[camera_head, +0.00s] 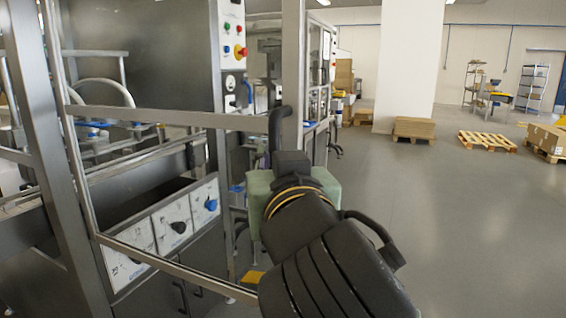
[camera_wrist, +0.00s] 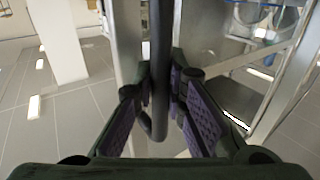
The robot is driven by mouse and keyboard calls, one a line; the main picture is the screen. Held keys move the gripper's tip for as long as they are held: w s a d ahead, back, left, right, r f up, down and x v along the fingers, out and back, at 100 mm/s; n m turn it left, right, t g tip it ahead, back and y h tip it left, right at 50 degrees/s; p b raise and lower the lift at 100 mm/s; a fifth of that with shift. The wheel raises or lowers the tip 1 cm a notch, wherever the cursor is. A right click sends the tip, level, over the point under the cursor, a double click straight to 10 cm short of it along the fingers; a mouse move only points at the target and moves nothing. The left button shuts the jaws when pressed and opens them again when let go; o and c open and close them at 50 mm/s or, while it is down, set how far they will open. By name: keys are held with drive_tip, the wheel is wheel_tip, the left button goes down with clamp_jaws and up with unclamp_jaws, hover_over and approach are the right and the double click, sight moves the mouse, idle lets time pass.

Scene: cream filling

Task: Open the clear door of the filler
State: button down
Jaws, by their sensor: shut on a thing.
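The clear door (camera_head: 165,117) of the filler has a grey metal frame, and the machine shows through its panel. Its black bar handle (camera_head: 276,122) is at the right side of the door. My gripper (camera_wrist: 160,90) is shut on this handle. In the wrist view the handle (camera_wrist: 160,45) runs upright between the two purple-padded fingers. In the head view my wrist and gripper body cover the lower part of the handle and the fingertips. I cannot tell for sure whether the door stands ajar.
A control panel with buttons (camera_head: 239,52) is on the filler's upper part. Knob plates (camera_head: 180,227) show low behind the door. More framed machines stand beyond. The grey floor (camera_head: 440,230) at the right is open, with pallets (camera_head: 487,142) and a white pillar (camera_head: 404,65) farther back.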

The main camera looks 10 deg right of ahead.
drive_tip(key=shift+s, duration=0.2)
drive_tip(key=c, duration=1.8)
unclamp_jaws()
drive_tip(key=shift+s+d, duration=0.1)
drive_tip(key=shift+o, duration=1)
drive_tip(key=shift+r, duration=0.1)
